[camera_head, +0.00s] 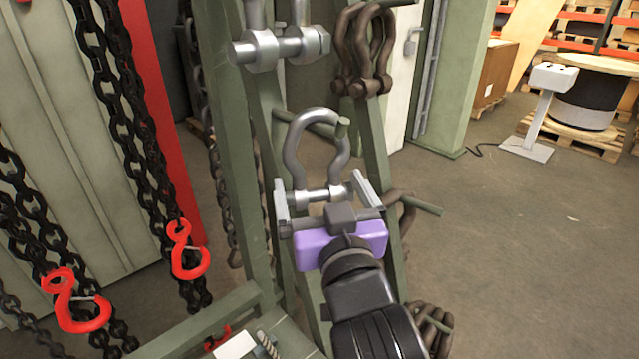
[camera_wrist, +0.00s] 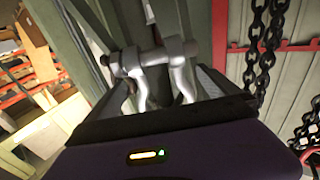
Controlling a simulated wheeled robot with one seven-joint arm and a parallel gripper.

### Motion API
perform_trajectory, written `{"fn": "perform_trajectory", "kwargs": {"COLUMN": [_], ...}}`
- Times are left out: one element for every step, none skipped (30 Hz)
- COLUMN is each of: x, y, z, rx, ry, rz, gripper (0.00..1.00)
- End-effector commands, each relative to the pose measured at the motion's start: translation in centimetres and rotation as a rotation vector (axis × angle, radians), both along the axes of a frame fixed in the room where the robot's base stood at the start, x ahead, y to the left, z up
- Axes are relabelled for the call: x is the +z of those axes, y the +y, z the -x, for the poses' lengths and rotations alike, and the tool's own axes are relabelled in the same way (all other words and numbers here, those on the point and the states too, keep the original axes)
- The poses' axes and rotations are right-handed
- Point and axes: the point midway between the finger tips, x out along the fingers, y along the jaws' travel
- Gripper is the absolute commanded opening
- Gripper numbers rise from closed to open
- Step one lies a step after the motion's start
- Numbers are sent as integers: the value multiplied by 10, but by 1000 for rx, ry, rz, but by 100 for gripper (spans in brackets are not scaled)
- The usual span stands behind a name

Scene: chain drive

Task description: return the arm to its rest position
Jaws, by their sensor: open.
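My gripper (camera_head: 323,190) is at the middle of the head view, its two fingers spread apart. A silver bow shackle (camera_head: 291,152) hangs on a green peg of the rack, upright with its pin at the bottom. The shackle's pin end lies in the gap between my fingers in the picture; I cannot tell whether a finger touches it. In the wrist view, a silver shackle (camera_wrist: 150,60) shows beyond and between the fingers of my gripper (camera_wrist: 160,88). My arm reaches up from the lower right of the head view.
The green rack (camera_head: 230,150) stands close around my gripper. Another silver shackle (camera_head: 262,50) hangs above, and brown shackles (camera_head: 362,55) hang at right. Black chains (camera_head: 110,90) with red hooks (camera_head: 188,258) hang at left.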

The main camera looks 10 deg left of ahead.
Motion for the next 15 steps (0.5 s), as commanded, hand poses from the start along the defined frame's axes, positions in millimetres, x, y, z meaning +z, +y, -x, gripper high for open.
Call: {"fn": "perform_trajectory", "kwargs": {"x": [-2, -3, -3, -3, -3, -3, -3, -3, -3, -3, -3, -3, -2, -1, 2], "y": [-3, -5, -8, -10, -12, -14, -16, -18, -19, -21, -22, -23, -24, -24, -24], "z": [8, 13, 19, 24, 29, 35, 39, 43, 47, 50, 53, 56, 58, 59, 61], "rx": [0, 0, 0, 0, 0, 0, 0, 0, 0, 0, 0, 0, 0, 1, 3], "ry": [-1, -1, 0, -1, -1, -3, -2, -2, -3, -4, -4, -5, -6, -13, -24], "rz": [-1, -1, -2, -4, -3, -2, -2, -3, -3, -4, -3, -2, 0, 0, -1], "gripper": [100, 100, 100, 100, 100, 100, 100, 100, 100, 100, 100, 100, 100, 100, 100]}}
